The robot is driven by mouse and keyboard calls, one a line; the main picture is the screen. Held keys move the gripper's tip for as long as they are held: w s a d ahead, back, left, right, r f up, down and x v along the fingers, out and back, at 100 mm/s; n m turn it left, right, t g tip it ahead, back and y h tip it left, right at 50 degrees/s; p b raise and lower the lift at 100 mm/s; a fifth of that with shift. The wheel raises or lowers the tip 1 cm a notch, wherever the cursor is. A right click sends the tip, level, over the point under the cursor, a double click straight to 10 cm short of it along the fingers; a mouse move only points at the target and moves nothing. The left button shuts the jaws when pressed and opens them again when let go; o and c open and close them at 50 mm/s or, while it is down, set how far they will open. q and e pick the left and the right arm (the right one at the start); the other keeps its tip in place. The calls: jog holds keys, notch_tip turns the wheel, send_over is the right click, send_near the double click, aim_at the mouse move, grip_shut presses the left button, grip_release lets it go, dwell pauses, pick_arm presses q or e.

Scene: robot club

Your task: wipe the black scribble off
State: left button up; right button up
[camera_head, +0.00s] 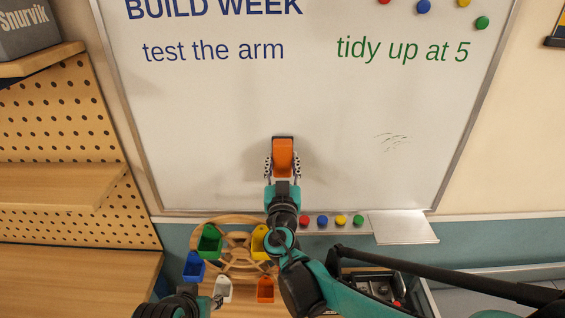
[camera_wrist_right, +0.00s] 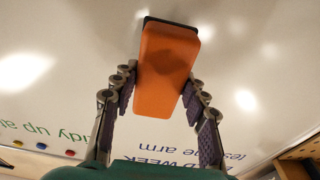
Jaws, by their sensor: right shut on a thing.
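My right gripper (camera_head: 283,168) is shut on an orange eraser (camera_head: 283,152) with a dark edge at its far end. It holds the eraser at the lower middle of the whiteboard (camera_head: 220,110); I cannot tell whether the two touch. In the right wrist view the eraser (camera_wrist_right: 166,70) sits between both finger pads. A faint, thin, broken dark scribble (camera_head: 391,140) is on the board to the right of the eraser, clearly apart from it. My left gripper (camera_head: 217,300) is partly in view at the bottom left, and its jaws are unclear.
Blue and green writing (camera_head: 402,49) is above the scribble. Colored magnets (camera_head: 424,6) are at the top right, and several more (camera_head: 322,220) line the bottom ledge beside a pale plate (camera_head: 402,228). A wooden wheel with colored bins (camera_head: 240,240) stands below. Board around the scribble is clear.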

jog(key=shift+w, duration=1)
jog(key=shift+s+d, duration=0.1)
jog(key=shift+d, duration=1.9)
jog(key=shift+a, duration=0.1)
jog(key=shift+a+r+b, duration=0.1)
jog(key=shift+a+b, duration=0.35)
jog(key=shift+a, duration=1.45)
